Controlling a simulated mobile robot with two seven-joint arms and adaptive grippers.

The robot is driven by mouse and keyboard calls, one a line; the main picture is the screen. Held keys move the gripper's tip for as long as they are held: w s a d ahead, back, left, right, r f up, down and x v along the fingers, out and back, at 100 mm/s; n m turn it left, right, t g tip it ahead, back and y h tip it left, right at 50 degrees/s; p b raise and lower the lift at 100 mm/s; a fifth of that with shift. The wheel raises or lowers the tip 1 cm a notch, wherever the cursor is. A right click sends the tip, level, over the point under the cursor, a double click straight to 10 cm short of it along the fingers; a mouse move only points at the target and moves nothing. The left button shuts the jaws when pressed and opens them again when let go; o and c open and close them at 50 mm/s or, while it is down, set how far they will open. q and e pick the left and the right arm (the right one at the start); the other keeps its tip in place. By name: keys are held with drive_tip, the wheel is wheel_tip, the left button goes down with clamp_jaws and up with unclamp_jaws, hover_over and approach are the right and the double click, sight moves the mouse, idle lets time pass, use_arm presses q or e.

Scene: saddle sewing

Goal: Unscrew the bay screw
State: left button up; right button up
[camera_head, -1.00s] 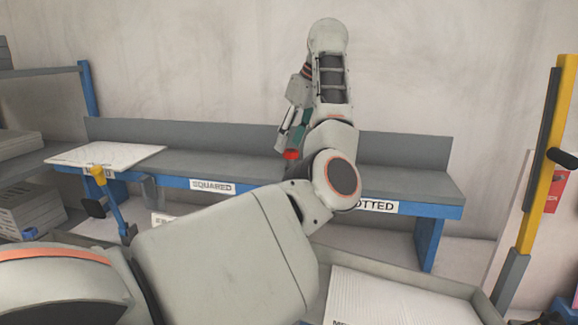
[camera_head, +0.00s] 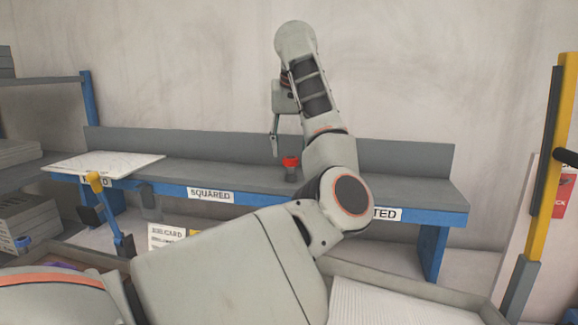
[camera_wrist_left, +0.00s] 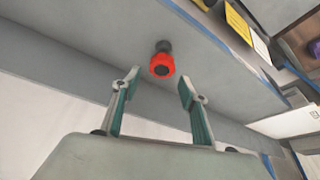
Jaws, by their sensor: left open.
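A small red-topped piece with a dark base (camera_head: 290,166), which looks like the bay screw, stands upright on the grey bench top (camera_head: 228,178). In the left wrist view the red piece (camera_wrist_left: 162,66) shows just beyond the fingertips, roughly centred between them. My left gripper (camera_wrist_left: 159,80) is open and empty, its two green-padded fingers spread apart. In the head view my left gripper (camera_head: 276,145) is beside and slightly above the red piece, partly hidden by my arm. I see no contact. My right gripper is not in view.
A white board (camera_head: 105,163) lies on the bench's left end. A yellow-and-blue clamp-like piece (camera_head: 108,212) stands in front. A yellow post (camera_head: 545,160) rises at the right. A grey tray (camera_head: 395,283) holds white material in front. Bench top right of the red piece is clear.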

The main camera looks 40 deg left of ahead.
sight(291, 158)
use_arm(q)
drive_tip(key=shift+m, duration=0.5)
drive_tip(key=shift+f, duration=0.15)
drive_tip(key=shift+f+b, duration=1.55)
drive_tip(key=shift+f, duration=0.9)
drive_tip(key=shift+r, duration=0.1)
drive_tip(key=c, duration=1.2)
drive_tip(key=shift+o, duration=0.2)
drive_tip(key=shift+n+g, duration=0.4)
drive_tip(key=shift+n, duration=1.3)
